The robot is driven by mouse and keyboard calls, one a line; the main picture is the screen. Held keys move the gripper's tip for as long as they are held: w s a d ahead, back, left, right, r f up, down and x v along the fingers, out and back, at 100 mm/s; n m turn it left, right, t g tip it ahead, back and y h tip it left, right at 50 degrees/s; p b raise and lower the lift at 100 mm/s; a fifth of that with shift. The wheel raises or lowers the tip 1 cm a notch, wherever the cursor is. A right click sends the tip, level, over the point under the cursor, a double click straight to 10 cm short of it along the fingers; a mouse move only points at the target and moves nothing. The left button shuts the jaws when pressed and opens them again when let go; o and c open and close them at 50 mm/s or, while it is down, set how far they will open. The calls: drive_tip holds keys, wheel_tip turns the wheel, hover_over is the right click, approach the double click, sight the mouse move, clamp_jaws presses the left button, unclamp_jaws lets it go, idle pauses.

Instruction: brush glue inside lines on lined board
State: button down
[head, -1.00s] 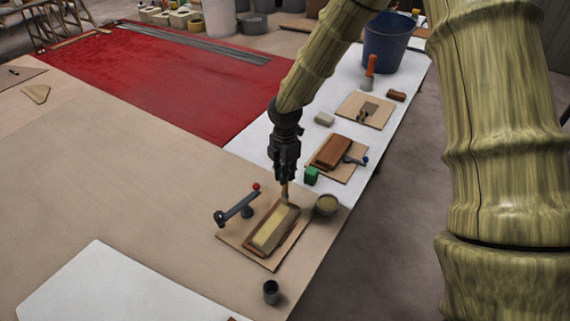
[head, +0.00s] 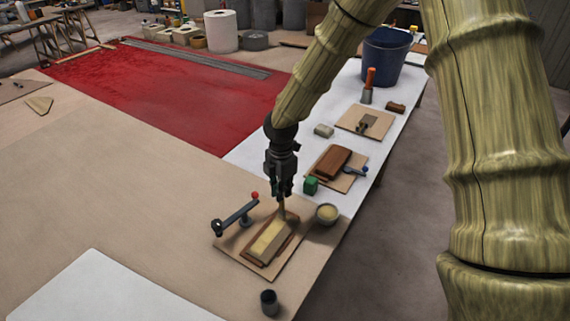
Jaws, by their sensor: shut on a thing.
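The lined board (head: 268,248) lies on a brown base sheet (head: 236,258) near the front of the table. Its upper face shows a pale yellow area beside a greyer area; the lines are too small to make out. My gripper (head: 281,192) is above the far end of the board, pointing down, shut on a brush. The brush (head: 282,210) hangs down toward the board's far end; I cannot tell whether its bristles touch. A small bowl (head: 327,214) with pale yellow content, likely glue, stands just right of the board.
A clamp with a red knob (head: 237,215) stands left of the board. A green block (head: 311,186), a brown block on a second board (head: 333,162) and a blue bucket (head: 385,57) lie farther back. A dark cup (head: 269,302) stands in front.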

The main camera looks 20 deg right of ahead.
wheel_tip(320, 180, up, 8)
drive_tip(key=w+d+p, duration=0.1)
drive_tip(key=p, duration=0.6)
drive_tip(key=shift+d, duration=0.15)
drive_tip(key=shift+f, duration=0.15)
drive_tip(key=shift+p, duration=0.3)
drive_tip(key=p, duration=0.3)
drive_tip(key=shift+r, duration=0.35)
drive_tip(key=shift+p, duration=1)
drive_tip(key=shift+f+p, duration=0.15)
drive_tip(key=shift+p, duration=0.35)
